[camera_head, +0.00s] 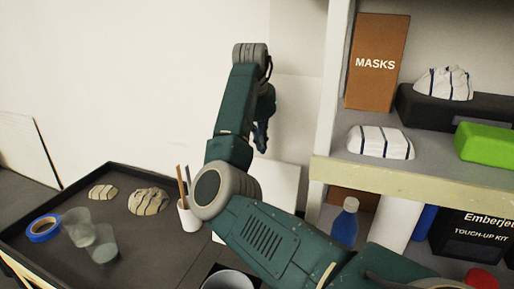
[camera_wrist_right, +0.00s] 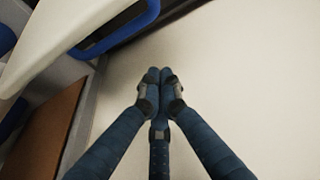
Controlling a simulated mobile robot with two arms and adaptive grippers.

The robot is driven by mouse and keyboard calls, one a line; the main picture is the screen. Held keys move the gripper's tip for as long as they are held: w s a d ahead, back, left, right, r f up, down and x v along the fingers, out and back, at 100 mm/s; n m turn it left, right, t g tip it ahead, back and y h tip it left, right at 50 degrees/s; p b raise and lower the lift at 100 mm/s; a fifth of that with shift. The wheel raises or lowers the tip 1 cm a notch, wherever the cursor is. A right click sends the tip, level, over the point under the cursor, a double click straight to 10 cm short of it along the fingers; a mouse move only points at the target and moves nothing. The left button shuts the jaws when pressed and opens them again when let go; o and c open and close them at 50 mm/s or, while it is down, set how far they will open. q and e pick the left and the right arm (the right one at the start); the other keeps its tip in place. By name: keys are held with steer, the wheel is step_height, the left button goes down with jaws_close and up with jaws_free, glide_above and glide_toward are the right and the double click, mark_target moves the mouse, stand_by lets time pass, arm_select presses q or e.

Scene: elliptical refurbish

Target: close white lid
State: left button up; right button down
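A plain white panel (camera_head: 284,186), which may be the white lid, stands raised behind my right arm at the table's right end. My arm hides much of it, and I cannot tell what it is attached to. My right gripper (camera_head: 261,144) points down above the panel, near the wall; I cannot tell whether they touch. In the right wrist view, its blue fingers (camera_wrist_right: 158,76) come together at the tips with nothing visible between them. A large pale surface (camera_wrist_right: 245,75) fills the right of that view; I cannot tell whether it is lid or wall. My left gripper is not in view.
A dark tray table (camera_head: 60,205) holds blue tape (camera_head: 43,228), clear cups (camera_head: 101,245), striped bundles (camera_head: 148,201) and a white brush cup (camera_head: 188,216). Shelves (camera_head: 420,179) at right carry a MASKS box (camera_head: 376,62) and a green case (camera_head: 485,145). A blue bottle (camera_head: 345,224) stands below.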

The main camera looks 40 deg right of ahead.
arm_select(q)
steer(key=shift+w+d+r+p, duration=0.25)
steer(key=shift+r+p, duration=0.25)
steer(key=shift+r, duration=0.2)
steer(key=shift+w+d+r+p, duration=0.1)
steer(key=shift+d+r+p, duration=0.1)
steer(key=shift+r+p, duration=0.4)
arm_select(e)
steer(key=shift+s+a+f, duration=0.25)
steer(key=shift+s+a, duration=0.15)
steer(key=shift+a, duration=0.35)
steer(key=shift+s+a+f, duration=0.25)
steer(key=shift+s+a, duration=0.15)
steer(key=shift+a, duration=0.35)
